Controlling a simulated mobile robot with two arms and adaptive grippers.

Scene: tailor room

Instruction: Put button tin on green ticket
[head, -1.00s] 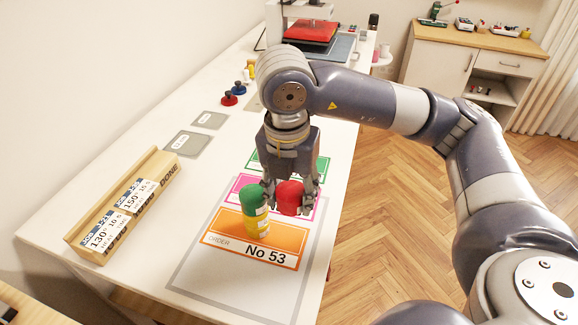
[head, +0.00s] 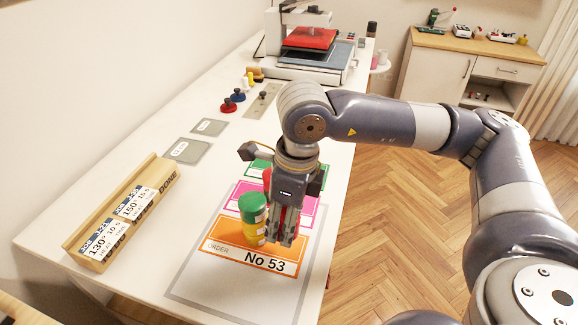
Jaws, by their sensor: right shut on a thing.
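A green-topped yellow tin (head: 254,219) stands upright on the orange ticket (head: 236,251). My right gripper (head: 283,238) points down just right of it, its fingers shut on a red thing (head: 287,216), mostly hidden by them. I cannot tell whether the tin and the fingers touch. Red also shows left of the gripper, near the green ticket; I cannot tell if it is the same thing. The green ticket (head: 258,164) lies at the back of the row, partly covered by the gripper. Which thing is the button tin is not clear. My left gripper is not in view.
A pink ticket (head: 307,192) lies between the green and orange ones on a grey-edged sheet. A wooden DONE rack (head: 118,222) with cards stands at the left. Grey pads (head: 185,150), several stamps and a red press (head: 308,39) stand farther back.

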